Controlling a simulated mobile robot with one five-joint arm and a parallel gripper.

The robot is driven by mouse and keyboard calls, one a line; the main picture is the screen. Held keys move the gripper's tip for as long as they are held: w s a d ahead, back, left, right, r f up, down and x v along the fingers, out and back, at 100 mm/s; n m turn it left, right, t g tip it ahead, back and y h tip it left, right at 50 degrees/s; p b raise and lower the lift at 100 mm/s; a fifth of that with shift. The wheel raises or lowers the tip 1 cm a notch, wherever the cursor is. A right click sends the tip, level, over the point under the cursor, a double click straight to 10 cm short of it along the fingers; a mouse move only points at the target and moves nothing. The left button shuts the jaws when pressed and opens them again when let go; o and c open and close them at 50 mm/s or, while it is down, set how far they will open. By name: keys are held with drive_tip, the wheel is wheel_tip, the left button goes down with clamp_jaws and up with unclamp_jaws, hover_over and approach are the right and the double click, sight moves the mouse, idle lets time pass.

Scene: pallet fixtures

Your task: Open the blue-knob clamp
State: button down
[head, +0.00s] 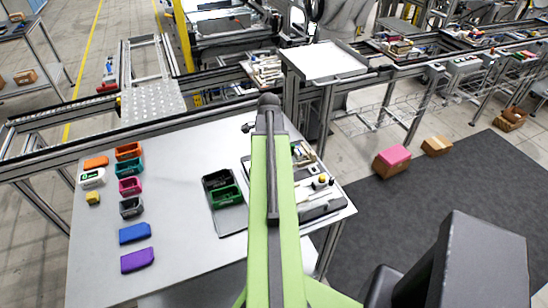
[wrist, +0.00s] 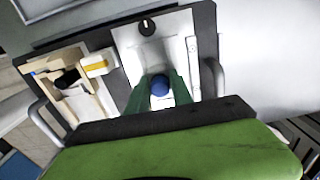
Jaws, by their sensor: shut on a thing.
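In the wrist view, the blue knob (wrist: 159,85) of the clamp sits between the two green fingers of my gripper (wrist: 160,92). The fingers are shut on the knob from both sides. The knob stands over a white plate (wrist: 182,47) on a dark fixture board (wrist: 204,18). I cannot tell how far the clamp is turned. In the head view, my green arm covers the gripper and the blue knob. The right part of the fixture board (head: 322,209) shows beside the arm.
A black knob (wrist: 147,27) and a yellow-topped white block (wrist: 99,64) are close to my gripper. A wooden tray (wrist: 78,95) lies at left. On the table (head: 185,185) stand a tray with dark and green bins (head: 222,190) and several coloured blocks. A metal handle (wrist: 215,78) rises at right.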

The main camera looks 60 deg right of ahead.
drive_tip(key=shift+w+a, duration=0.3)
drive_tip(key=shift+a, duration=0.25)
drive_tip(key=shift+w+a, duration=0.25)
drive_tip(key=shift+a, duration=0.25)
drive_tip(key=c, duration=1.3)
unclamp_jaws()
drive_tip(key=shift+w, duration=0.1)
wheel_tip(320, 180, up, 8)
drive_tip(key=p, duration=0.8)
drive_tip(key=shift+w, duration=0.1)
